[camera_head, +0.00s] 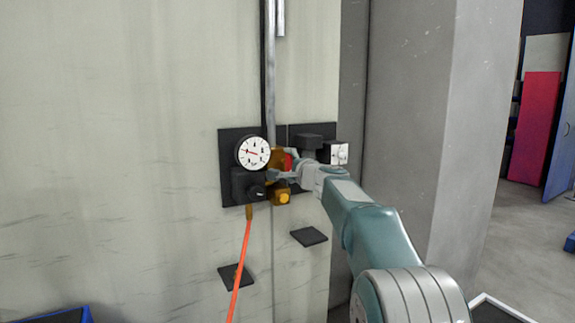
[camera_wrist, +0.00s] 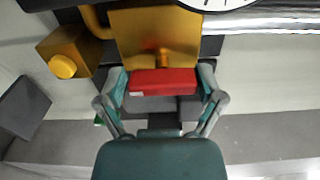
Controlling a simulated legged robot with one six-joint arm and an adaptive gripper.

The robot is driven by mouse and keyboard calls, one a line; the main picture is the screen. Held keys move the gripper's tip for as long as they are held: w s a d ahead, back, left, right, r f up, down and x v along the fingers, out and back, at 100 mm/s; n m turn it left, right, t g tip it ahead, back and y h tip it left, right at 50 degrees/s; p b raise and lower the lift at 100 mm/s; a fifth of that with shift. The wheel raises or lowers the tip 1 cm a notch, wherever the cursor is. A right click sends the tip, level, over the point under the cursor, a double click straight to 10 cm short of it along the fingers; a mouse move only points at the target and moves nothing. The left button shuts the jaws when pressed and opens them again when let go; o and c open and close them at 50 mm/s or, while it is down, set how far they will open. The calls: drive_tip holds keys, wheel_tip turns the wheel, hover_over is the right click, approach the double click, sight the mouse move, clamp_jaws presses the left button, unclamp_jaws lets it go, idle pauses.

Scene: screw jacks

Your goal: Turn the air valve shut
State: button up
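The air valve has a brass body (camera_wrist: 160,35) and a red handle (camera_wrist: 163,82). In the head view the red handle (camera_head: 287,163) is partly hidden behind my gripper (camera_head: 285,174), just right of the gauge. In the wrist view the fingers of my gripper (camera_wrist: 163,88) stand on either side of the handle, very near its two ends. The handle lies crosswise between them. Whether the fingers press on it or leave a thin gap cannot be told.
A white round gauge (camera_head: 254,152) sits left of the valve. A brass fitting with a yellow button (camera_head: 284,198) is below. A white-faced box (camera_head: 339,154) is to the right. A grey pipe (camera_head: 270,80) runs up the wall. An orange hose (camera_head: 240,265) hangs down.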

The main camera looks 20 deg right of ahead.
drive_tip(key=shift+d+f, duration=0.1)
drive_tip(key=shift+s, duration=0.2)
drive_tip(key=v, duration=1.1)
drive_tip(key=shift+s, duration=0.2)
drive_tip(key=shift+d+f, duration=0.1)
drive_tip(key=s+a+f+n+g+y, duration=0.1)
drive_tip(key=s+a+f+n+g, duration=0.25)
drive_tip(key=s+a+n, duration=0.35)
drive_tip(key=s+a+f+n+g+y, duration=0.1)
drive_tip(key=s+a+f+n+g, duration=0.15)
drive_tip(key=s+a+f, duration=0.55)
drive_tip(key=s+d+f+n+g+h, duration=0.2)
drive_tip(key=s+f, duration=0.3)
drive_tip(key=s, duration=0.6)
drive_tip(key=s+d+f+n+g+h, duration=0.3)
drive_tip(key=s+f, duration=0.3)
drive_tip(key=s, duration=0.6)
drive_tip(key=shift+f+n+g+h, duration=0.2)
drive_tip(key=shift+n+g+h, duration=0.3)
drive_tip(key=shift+n, duration=0.05)
